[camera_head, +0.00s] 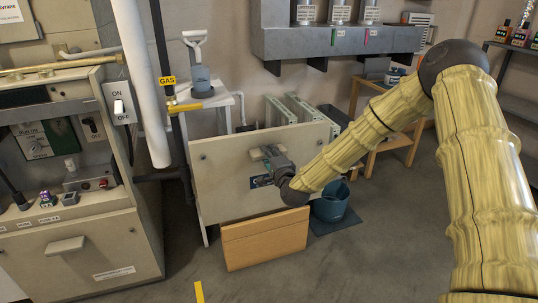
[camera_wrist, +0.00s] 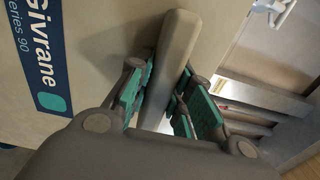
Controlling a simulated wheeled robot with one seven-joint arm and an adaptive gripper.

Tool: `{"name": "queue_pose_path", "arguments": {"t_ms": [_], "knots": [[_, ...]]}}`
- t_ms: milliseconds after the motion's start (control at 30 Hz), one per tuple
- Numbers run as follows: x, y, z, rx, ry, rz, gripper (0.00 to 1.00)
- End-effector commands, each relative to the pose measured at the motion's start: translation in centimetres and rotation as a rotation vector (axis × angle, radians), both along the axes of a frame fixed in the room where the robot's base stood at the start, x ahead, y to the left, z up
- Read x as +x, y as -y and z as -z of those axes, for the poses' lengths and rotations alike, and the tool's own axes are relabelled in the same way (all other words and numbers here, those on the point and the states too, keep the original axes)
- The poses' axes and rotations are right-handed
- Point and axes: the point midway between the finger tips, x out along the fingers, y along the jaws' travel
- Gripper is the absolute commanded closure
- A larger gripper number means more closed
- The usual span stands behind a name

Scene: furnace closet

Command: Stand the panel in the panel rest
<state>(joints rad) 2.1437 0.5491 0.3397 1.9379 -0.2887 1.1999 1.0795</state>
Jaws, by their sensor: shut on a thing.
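The panel (camera_head: 222,178) is a large cream sheet with a handle and a dark blue label; it is upright. My gripper (camera_head: 270,156) is at its front, around the handle. In the wrist view my gripper (camera_wrist: 160,95) has its teal pads on both sides of the pale handle bar (camera_wrist: 172,55). The panel fills the left of that view, with its "Givrane" label (camera_wrist: 38,60). A low tan wooden box (camera_head: 265,240), which looks like the panel rest, stands on the floor in front of the panel's lower edge. That edge is partly hidden, so I cannot tell whether it sits inside.
The beige furnace (camera_head: 75,240) with switches stands at the left, beside a white pipe (camera_head: 145,80). A blue bucket (camera_head: 332,203) on a dark mat is right of the wooden box. A wooden stool (camera_head: 395,140) stands behind. The front floor is mostly clear.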

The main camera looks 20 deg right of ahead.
Motion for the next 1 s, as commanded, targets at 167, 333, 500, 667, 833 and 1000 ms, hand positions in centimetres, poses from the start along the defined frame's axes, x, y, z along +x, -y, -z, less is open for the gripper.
{"name": "queue_pose_path", "arguments": {"t_ms": [167,333,500,667,833,1000], "knots": [[0.1,0.0,-0.3,0.000,0.005,0.000,1.00],[0.1,0.0,-0.2,-0.001,0.004,0.000,1.00],[0.1,0.0,0.1,-0.001,0.004,0.000,1.00],[0.1,0.0,0.7,0.000,0.004,0.000,1.00],[0.1,0.0,1.2,0.000,0.004,0.001,1.00],[0.1,0.0,1.8,-0.001,0.004,0.001,1.00]]}}
